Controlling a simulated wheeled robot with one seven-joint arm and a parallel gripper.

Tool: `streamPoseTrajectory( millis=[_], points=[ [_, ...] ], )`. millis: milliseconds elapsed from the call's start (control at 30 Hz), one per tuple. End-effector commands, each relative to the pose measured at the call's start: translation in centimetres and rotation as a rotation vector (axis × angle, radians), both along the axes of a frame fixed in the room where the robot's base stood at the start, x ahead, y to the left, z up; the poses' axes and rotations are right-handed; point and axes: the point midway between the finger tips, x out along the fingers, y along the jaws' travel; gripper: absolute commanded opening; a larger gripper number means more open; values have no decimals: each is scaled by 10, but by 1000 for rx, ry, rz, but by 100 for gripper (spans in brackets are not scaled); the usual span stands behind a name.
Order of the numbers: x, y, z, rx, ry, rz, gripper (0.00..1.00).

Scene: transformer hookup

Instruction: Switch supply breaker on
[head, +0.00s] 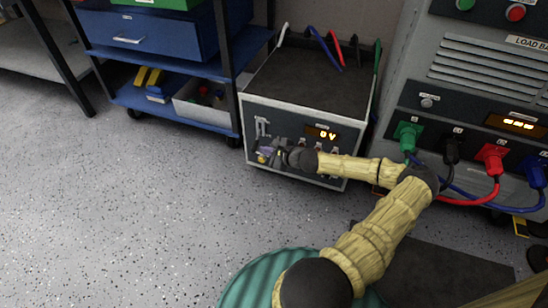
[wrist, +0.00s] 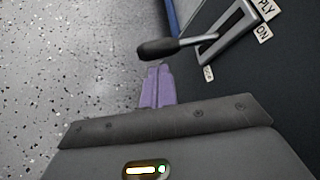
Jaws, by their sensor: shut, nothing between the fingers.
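The supply breaker is a slotted plate (head: 262,127) on the upper left of the transformer cabinet's front panel. In the wrist view, its grey-framed slot (wrist: 228,32) has a lever with a rounded black handle (wrist: 166,48) sticking out. A label reading "ON" is beside the slot, and a small label at its lower end is too small to read. I cannot tell exactly where the lever sits in its travel. My gripper (wrist: 156,75) has its purple fingers shut and empty, just below the handle in the picture. In the head view my gripper (head: 266,151) is low in front of the panel.
The transformer cabinet (head: 310,84) shows "0 V" on its display (head: 321,133); loose cable ends hang at its top. The load bank (head: 468,97) stands right with green, black, red and blue plugs. A blue shelf cart (head: 168,104) stands left.

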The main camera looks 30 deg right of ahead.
Motion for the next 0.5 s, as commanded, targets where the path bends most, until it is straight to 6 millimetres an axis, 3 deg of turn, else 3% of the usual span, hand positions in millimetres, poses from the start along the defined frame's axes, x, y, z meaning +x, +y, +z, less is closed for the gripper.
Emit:
streamPoseTrajectory(
  millis=[200,500],
  points=[
    [15,5,-8,-1,1,-1,0],
    [15,5,-7,-1,1,-1,0]
  ],
)
